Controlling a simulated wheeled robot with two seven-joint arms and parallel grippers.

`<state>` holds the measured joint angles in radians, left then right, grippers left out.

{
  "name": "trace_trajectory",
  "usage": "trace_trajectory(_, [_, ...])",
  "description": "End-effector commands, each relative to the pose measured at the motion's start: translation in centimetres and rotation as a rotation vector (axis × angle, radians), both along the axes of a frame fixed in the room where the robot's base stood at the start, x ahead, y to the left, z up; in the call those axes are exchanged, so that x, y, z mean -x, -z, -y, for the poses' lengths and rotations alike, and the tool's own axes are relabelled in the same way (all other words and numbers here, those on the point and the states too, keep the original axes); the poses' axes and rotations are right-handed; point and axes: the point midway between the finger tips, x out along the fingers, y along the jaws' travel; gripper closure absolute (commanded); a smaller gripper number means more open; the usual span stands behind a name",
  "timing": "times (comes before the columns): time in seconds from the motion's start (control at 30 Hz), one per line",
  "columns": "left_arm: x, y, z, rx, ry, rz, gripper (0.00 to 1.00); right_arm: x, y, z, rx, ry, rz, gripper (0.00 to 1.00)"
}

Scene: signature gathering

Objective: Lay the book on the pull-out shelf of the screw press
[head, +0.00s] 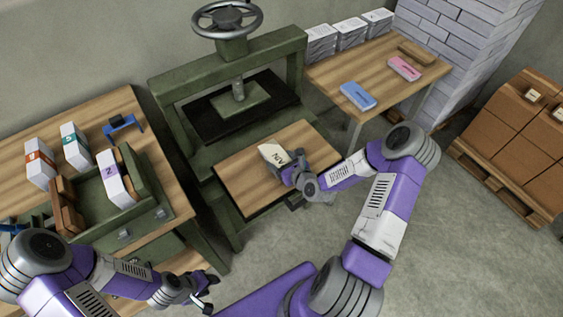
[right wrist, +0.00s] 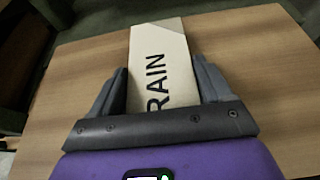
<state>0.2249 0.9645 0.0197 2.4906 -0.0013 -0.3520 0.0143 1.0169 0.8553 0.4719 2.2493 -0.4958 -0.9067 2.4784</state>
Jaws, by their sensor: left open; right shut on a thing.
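The book (head: 272,153), cream with dark lettering, is over the middle of the wooden pull-out shelf (head: 237,172) of the green screw press (head: 225,52). In the right wrist view the book (right wrist: 160,48) reads "RAIN" and sits between both fingers. My right gripper (head: 285,167) is shut on its near end. The book looks flat, but I cannot tell whether it rests on the shelf or hovers just above it. The shelf is pulled out towards me. My left gripper (head: 209,290) is open and empty at the lower left, away from the press.
A left bench (head: 100,104) holds a green open box (head: 150,180), several white blocks with coloured labels and a blue tool (head: 124,126). A right table (head: 375,66) holds paper stacks and blue and pink items. Brown cartons (head: 510,125) stand on a pallet at right. Shelf surface around the book is clear.

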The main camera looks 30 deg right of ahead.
Motion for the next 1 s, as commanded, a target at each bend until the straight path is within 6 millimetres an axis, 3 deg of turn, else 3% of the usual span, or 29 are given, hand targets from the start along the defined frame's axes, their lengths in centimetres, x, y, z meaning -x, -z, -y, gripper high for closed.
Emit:
trace_trajectory(0.37, [0.0,0.4,0.0,0.0,0.0,0.0,0.57,-0.1,0.4,0.0,0.002,0.0,0.004,0.58])
trace_trajectory(0.4, [0.0,0.3,0.0,0.0,0.0,0.0,0.57,-0.1,0.3,0.0,0.002,0.0,0.002,0.15])
trace_trajectory(0.5, [0.0,0.2,0.0,0.0,0.0,0.0,0.57,-0.1,0.3,0.0,0.001,0.001,0.002,0.0])
trace_trajectory(0.83, [0.0,-0.2,0.0,0.0,0.0,0.0,0.57,-0.1,-0.3,0.0,0.002,0.0,0.003,0.0])
trace_trajectory(1.0, [0.0,-0.6,0.0,0.0,0.0,0.0,0.57,2.6,-1.2,0.4,0.001,0.004,-0.001,0.0])
